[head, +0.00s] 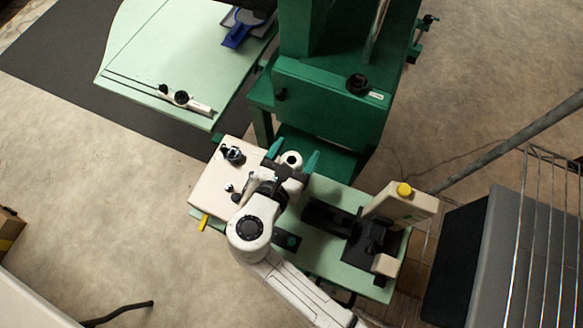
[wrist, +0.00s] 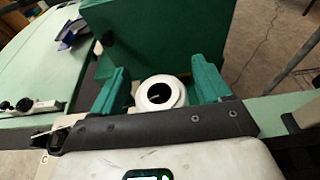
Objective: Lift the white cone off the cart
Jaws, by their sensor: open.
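The white cone (head: 291,158) shows its round top with a dark hole. It is also in the wrist view (wrist: 160,93), seen from above and behind. My gripper (head: 293,154) has green fingers, one on each side of the cone. In the wrist view my gripper (wrist: 160,84) is open, with visible gaps between the cone and both fingers. The cone's lower part and base are hidden behind my gripper. The pale green top (head: 335,188) around it appears to be the cart; I cannot see the cone's contact with it.
A cream box with knobs (head: 212,188) is left of my gripper. A tall green machine (head: 325,95) rises just behind the cone. A wire rack (head: 545,220) is far right.

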